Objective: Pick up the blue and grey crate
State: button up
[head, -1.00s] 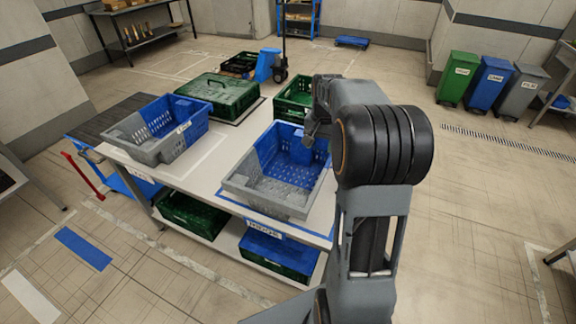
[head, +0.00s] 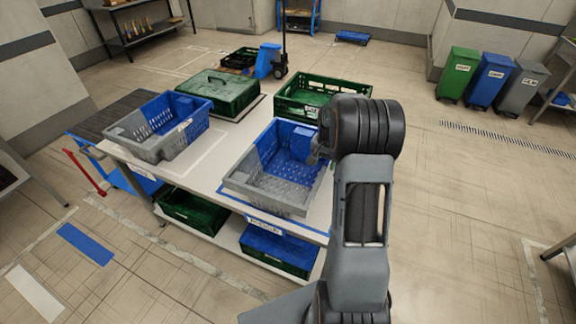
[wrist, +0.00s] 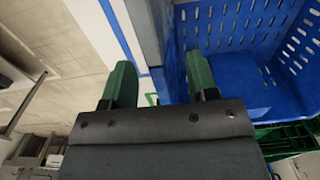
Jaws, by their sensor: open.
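Two blue and grey crates stand on the white table. The nearer crate (head: 265,207) is at the table's right front, inside a blue outline, and looks empty. The other crate (head: 160,149) is at the left. My gripper (head: 318,152) is at the right side of the nearer crate, mostly hidden by my arm.
A lidded green crate (head: 218,90) and an open green crate (head: 300,85) stand at the table's back. More crates (head: 192,212) sit on the lower shelf. A blue pallet jack (head: 268,62) stands behind the table. The floor at right is clear up to the bins (head: 490,80).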

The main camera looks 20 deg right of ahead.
jog(key=shift+s+d+f+p, duration=0.1)
jog(key=shift+f+p, duration=0.25)
jog(key=shift+f, duration=1.65)
jog(key=shift+c, duration=0.5)
grip_shut()
jog(key=shift+r, duration=0.1)
